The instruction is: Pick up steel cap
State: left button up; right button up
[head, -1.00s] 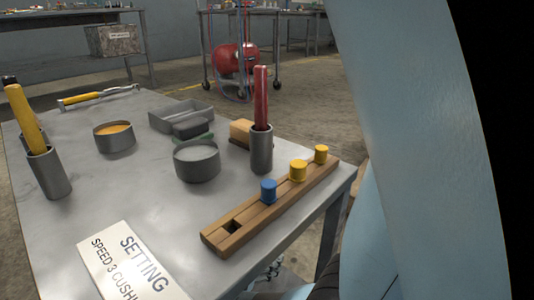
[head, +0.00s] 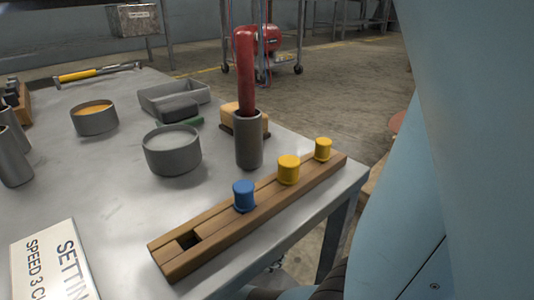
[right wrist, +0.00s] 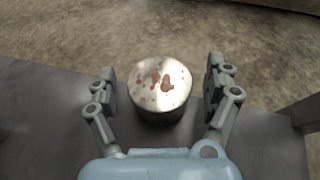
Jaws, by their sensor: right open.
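The steel cap (right wrist: 160,88) is a round, shiny metal piece with rust-brown spots on top. In the right wrist view it stands on a dark grey surface near its edge. My right gripper (right wrist: 160,80) is open, with one finger on each side of the cap and a visible gap on both sides. I cannot make out the cap in the head view, where a large pale blue arm part covers the right side. My left gripper is not in view.
The metal table (head: 110,205) holds a wooden strip (head: 215,234) with blue and yellow pegs, a steel cylinder (head: 249,145) with a red handle, a grey round tin (head: 172,152) and a sign (head: 50,262).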

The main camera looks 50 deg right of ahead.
jog(key=c, duration=1.5)
jog(key=shift+o, duration=0.2)
jog(key=shift+r, duration=0.1)
